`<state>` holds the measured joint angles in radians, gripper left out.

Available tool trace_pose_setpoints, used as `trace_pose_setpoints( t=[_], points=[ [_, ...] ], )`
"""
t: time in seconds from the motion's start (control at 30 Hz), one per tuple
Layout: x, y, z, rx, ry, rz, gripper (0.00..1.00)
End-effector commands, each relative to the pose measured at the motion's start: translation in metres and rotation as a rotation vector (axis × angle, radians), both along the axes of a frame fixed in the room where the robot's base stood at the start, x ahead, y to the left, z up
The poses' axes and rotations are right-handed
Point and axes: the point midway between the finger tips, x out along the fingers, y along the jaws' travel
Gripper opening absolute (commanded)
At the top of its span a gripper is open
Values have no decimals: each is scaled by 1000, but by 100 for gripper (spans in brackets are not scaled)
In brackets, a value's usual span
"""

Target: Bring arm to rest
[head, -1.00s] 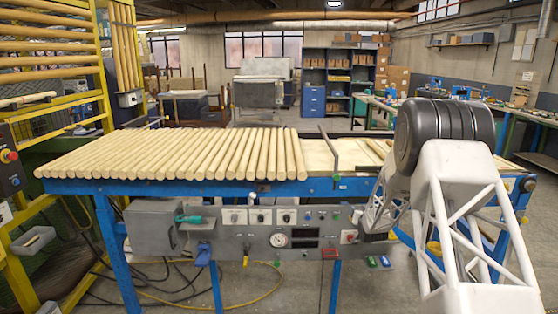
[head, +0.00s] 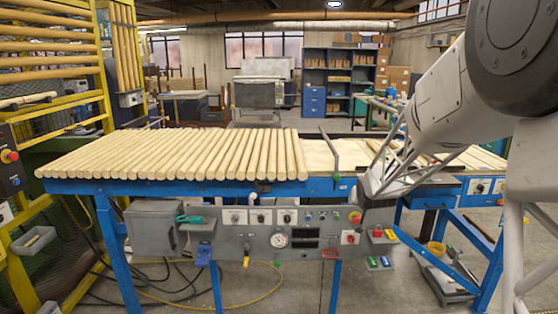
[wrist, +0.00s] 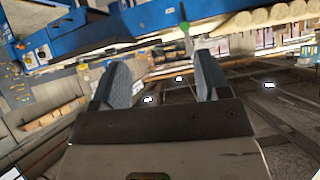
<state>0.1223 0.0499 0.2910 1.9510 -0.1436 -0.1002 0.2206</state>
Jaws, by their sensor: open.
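My gripper (wrist: 162,72) shows in the wrist view with its two blue-grey fingers spread apart and nothing between them. The wrist view is tilted, and the fingers point over the room beyond. In the head view my arm comes in from the right edge and slopes down to the left, over the right part of the blue line table (head: 322,187). The fingers cannot be made out in the head view. Whether the arm touches the table cannot be told.
Several pale wooden rods (head: 180,155) lie side by side on the table's left part. A grey control panel (head: 240,241) hangs below its front edge. A yellow rack (head: 105,75) stands at the left. Blue shelves (head: 314,92) stand far back.

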Motion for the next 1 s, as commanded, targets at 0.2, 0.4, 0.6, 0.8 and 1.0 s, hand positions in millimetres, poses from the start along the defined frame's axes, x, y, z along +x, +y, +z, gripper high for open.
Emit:
trace_pose_setpoints(
  t=[0.2, 0.4, 0.6, 0.8, 1.0],
  points=[
    [-60, 16, 28, -9, 87, 7, 69],
    [-118, 29, 46, -14, 173, 15, 69],
    [-178, 42, 58, -19, 258, 28, 69],
    [-240, 53, 68, -19, 342, 42, 69],
    [-302, 65, 72, -21, 426, 62, 69]
  ],
)
